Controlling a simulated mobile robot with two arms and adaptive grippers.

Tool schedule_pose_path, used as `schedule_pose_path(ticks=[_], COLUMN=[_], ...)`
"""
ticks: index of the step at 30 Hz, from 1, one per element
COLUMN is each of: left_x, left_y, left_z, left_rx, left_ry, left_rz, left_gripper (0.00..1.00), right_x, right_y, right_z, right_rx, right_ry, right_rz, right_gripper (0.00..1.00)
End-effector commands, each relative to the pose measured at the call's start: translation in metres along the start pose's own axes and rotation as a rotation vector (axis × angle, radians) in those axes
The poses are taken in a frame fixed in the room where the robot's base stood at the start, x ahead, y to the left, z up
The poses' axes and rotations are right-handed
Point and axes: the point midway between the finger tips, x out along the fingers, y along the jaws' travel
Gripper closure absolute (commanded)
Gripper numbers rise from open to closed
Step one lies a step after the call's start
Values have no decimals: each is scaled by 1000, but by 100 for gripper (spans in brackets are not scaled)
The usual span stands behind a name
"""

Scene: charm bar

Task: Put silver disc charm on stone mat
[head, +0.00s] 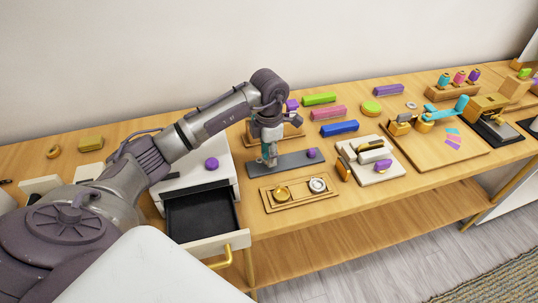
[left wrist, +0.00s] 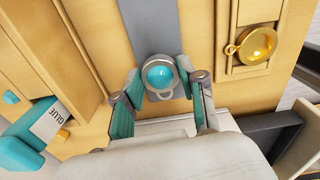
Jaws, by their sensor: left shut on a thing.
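My left gripper (head: 268,160) points down over the grey stone mat (head: 290,161). In the left wrist view its fingers (left wrist: 163,88) are shut on the silver disc charm (left wrist: 148,64), a round silver rim with a teal centre and a small loop. The mat also shows behind the charm as a grey strip (left wrist: 150,20). I cannot tell whether the charm touches the mat. In the head view the charm is mostly hidden by the gripper. My right gripper is in neither view.
A wooden tray (head: 300,203) in front of the mat holds a gold bezel (head: 282,193) and a silver round piece (head: 318,184). A purple piece (head: 311,153) sits at the mat's right end. An open drawer (head: 205,218) is at front left. A glue bottle (left wrist: 38,125) shows in the wrist view.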

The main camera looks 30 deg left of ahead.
Motion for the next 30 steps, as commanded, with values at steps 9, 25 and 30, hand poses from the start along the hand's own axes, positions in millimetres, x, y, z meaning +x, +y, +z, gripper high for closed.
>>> schedule_pose_path(ticks=[9, 25, 30], left_x=[18, 21, 16], left_y=[0, 0, 0], left_z=[0, 0, 0], left_rx=[0, 0, 0], left_ry=[-1, -1, -1], left_rz=[0, 0, 0], left_gripper=[86, 34, 34], right_x=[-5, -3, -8], right_y=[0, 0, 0], right_z=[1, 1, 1], right_rx=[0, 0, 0], right_ry=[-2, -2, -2], right_rz=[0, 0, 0], right_gripper=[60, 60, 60])
